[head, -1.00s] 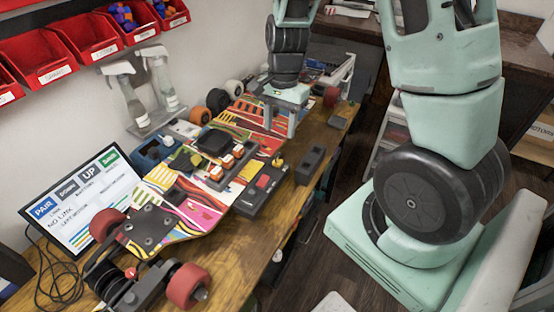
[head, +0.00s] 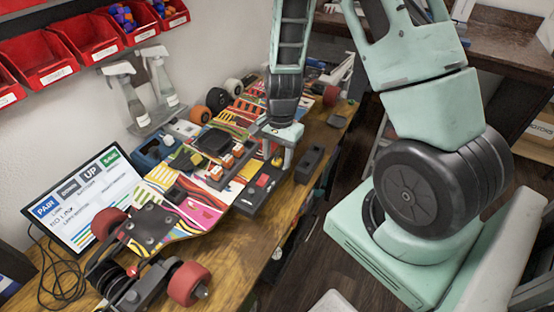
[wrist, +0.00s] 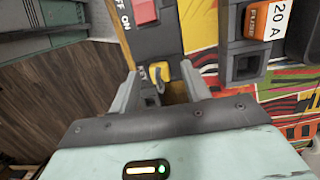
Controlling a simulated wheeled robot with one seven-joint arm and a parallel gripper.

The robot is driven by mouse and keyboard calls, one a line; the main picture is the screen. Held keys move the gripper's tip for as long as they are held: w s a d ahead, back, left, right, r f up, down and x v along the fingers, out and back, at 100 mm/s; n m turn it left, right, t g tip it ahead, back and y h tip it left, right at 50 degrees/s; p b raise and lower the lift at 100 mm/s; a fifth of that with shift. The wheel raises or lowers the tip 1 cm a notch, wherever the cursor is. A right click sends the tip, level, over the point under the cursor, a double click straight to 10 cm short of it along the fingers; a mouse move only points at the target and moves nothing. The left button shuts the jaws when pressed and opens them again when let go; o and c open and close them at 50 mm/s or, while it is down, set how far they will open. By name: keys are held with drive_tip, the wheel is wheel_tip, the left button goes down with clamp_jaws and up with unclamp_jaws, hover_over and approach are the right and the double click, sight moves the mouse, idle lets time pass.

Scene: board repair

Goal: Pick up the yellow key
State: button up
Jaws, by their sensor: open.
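The yellow key (wrist: 161,73) sits at the end of a dark switch box (wrist: 156,42), seen in the wrist view. In the head view the key (head: 277,161) is a small yellow spot, partly hidden by my gripper. My gripper (wrist: 160,76) is open, with one finger on each side of the key and nothing visibly clamped. In the head view my gripper (head: 278,152) points down over the far end of the switch box (head: 256,194).
A red switch (wrist: 144,11) marked OFF and ON is on the box. An orange 20 A fuse (wrist: 258,20) stands to the right. A grey block (head: 309,164) lies near the table edge. The colourful skateboard deck (head: 187,218) fills much of the wooden table (head: 235,262).

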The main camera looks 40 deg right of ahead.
sight(277, 152)
clamp_jaws()
wheel_tip(277, 152, up, 10)
drive_tip(key=shift+r, duration=0.1)
idle(0.6)
